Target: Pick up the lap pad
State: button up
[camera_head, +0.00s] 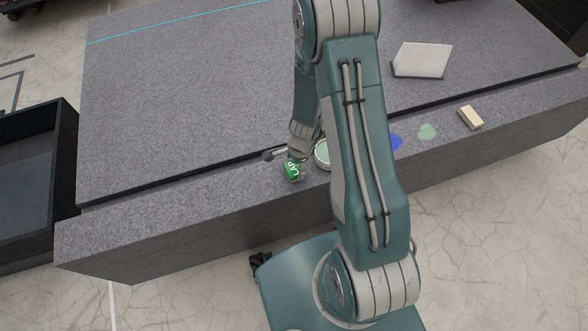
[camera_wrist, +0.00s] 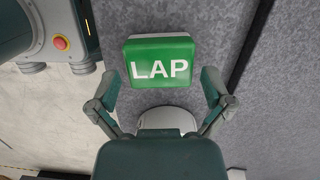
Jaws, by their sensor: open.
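The lap pad is a green block with white "LAP" lettering. In the head view the lap pad (camera_head: 292,171) lies on the grey granite ledge, just left of my arm. In the wrist view the lap pad (camera_wrist: 160,61) is upright in the picture, just beyond my fingertips. My gripper (camera_wrist: 160,88) is open, with one finger on each side below the pad's edges, and holds nothing. In the head view my gripper (camera_head: 285,157) is over the ledge beside the pad, partly hidden by my arm.
A round pale green-topped thing (camera_head: 322,154) is close to the pad, partly behind my arm. Farther right are a blue patch (camera_head: 397,142), a light green patch (camera_head: 427,131) and a beige block (camera_head: 470,117). A white wedge (camera_head: 421,60) stands on the granite bed (camera_head: 180,100). A dark bin (camera_head: 40,185) is at left.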

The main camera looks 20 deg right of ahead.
jog(key=shift+a+f, duration=0.2)
jog(key=shift+f, duration=0.3)
jog(key=shift+a+f, duration=0.15)
jog(key=shift+f, duration=0.35)
jog(key=shift+d, duration=0.1)
jog(key=c, duration=0.6)
